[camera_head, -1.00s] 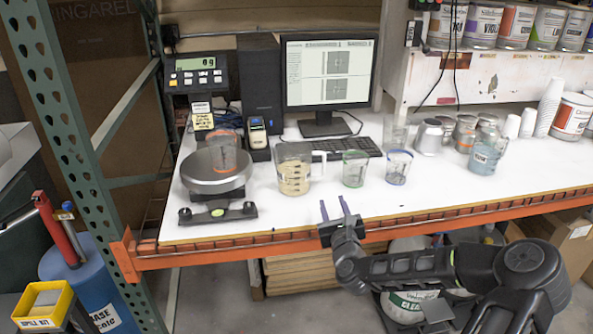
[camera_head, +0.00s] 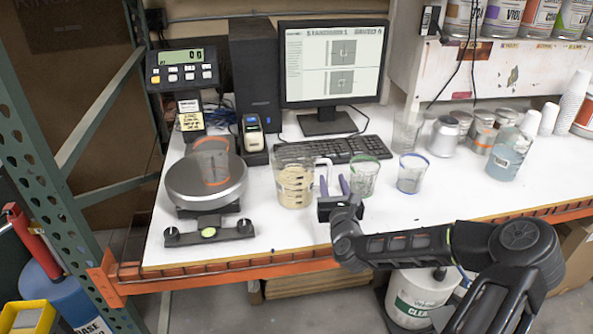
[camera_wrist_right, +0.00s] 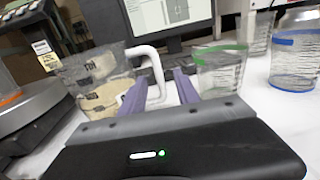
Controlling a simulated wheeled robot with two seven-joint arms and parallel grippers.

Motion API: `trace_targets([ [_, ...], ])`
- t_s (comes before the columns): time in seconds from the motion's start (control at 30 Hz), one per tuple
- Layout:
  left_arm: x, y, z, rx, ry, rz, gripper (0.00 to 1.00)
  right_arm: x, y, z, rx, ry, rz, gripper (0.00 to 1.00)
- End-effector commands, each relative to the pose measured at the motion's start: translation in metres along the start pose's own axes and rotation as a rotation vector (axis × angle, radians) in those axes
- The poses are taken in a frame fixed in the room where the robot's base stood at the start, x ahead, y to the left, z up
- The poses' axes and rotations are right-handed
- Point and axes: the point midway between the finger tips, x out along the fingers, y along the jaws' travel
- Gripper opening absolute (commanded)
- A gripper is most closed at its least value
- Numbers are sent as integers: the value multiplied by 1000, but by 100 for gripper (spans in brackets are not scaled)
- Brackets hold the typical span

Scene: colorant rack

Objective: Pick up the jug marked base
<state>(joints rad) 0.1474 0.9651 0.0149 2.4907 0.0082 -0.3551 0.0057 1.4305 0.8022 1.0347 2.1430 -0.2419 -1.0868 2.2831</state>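A clear jug with beige contents (camera_head: 294,183) stands upright on the white table, its white handle (camera_head: 326,170) on the right. Its dark markings are too small to read as a word. My right gripper (camera_head: 334,184) is open and empty, at the jug's handle side. In the right wrist view the jug (camera_wrist_right: 95,85) is at left, and the handle (camera_wrist_right: 157,72) shows in the gap between the two purple fingers (camera_wrist_right: 160,90). I cannot tell whether a finger touches it. My left gripper is not in view.
A green-rimmed cup (camera_head: 364,180) stands close to the right finger, with a blue-rimmed cup (camera_head: 412,176) beyond. A scale (camera_head: 206,190) with a red-marked cup (camera_head: 212,160) is left of the jug. A keyboard (camera_head: 345,148) lies behind. The table front right of the gripper is clear.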

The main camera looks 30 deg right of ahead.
Motion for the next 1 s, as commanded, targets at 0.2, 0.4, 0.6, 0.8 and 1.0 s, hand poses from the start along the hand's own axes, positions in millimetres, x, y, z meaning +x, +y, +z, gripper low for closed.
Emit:
trace_targets([
  [0.2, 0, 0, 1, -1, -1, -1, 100, 0, 0, 0, 0, 0, 0, 38],
  [0.4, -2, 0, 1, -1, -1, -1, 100, 7, 0, 1, 1, 0, 0, 38],
  [0.6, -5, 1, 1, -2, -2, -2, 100, 26, 0, 1, 1, 0, 0, 38],
  [0.8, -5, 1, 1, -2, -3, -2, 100, 26, 0, 0, 0, 0, 0, 38],
  [1.0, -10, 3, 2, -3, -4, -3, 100, 34, 1, 3, 0, -1, 0, 38],
])
